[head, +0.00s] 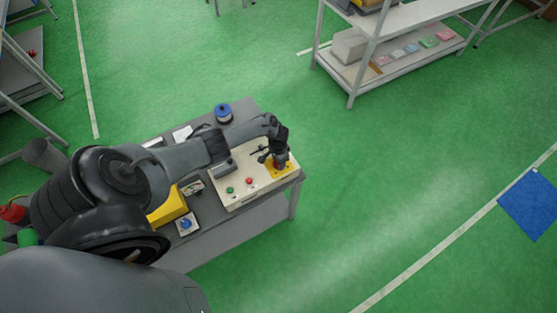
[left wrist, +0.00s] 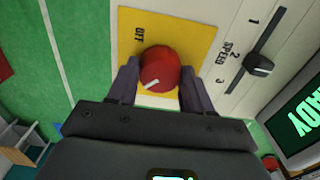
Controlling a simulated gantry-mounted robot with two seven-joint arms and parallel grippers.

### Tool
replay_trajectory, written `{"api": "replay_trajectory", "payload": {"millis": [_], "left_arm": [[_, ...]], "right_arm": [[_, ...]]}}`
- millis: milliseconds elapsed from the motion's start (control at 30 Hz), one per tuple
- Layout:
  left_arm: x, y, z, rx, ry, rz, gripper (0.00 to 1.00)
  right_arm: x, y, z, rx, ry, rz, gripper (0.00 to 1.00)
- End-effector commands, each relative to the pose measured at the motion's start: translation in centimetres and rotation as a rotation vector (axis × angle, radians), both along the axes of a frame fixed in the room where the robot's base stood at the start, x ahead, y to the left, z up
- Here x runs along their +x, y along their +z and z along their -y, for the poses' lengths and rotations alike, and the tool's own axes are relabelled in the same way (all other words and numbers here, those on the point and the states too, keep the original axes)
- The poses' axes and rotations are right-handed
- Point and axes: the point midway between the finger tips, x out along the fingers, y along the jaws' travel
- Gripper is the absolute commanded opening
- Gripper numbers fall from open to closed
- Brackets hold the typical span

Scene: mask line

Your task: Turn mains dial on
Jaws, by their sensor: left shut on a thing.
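The mains dial (left wrist: 160,66) is a round red knob on a yellow plate (left wrist: 190,28) in the left wrist view. A short white mark shows on the knob, on the side towards me. The word OFF is printed on the plate above and left of the knob. My left gripper (left wrist: 158,80) has one finger on each side of the dial and is shut on it. In the head view my left gripper (head: 280,160) is over the yellow plate (head: 289,170) and hides most of the dial. My right gripper is in neither view.
The cream control panel (head: 262,193) also carries a green button (head: 230,190), a red button (head: 249,181) and a SPEED slider (left wrist: 259,65). A screen (left wrist: 305,125) with green letters stands at the right. A blue spool (head: 223,113) is at the bench's back.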

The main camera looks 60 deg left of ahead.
Motion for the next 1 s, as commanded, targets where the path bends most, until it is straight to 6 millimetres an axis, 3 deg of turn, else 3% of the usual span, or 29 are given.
{"api": "replay_trajectory", "payload": {"millis": [367, 400, 567, 867, 1000], "left_arm": [[0.1, 0.0, 0.0, -0.001, 0.007, 0.001, 0.20], [0.1, 0.0, 0.0, 0.000, 0.007, 0.001, 0.52], [0.1, 0.0, 0.0, 0.000, 0.006, 0.001, 0.76], [0.0, 0.1, 0.0, 0.000, 0.005, 0.001, 0.76], [0.0, 1.1, -0.1, 0.001, 0.005, 0.001, 0.76]], "right_arm": [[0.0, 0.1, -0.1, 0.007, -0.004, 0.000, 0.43], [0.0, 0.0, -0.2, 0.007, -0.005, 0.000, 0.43], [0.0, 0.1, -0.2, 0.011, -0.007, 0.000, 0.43], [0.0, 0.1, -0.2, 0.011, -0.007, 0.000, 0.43], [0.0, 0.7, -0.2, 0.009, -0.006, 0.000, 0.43]]}}
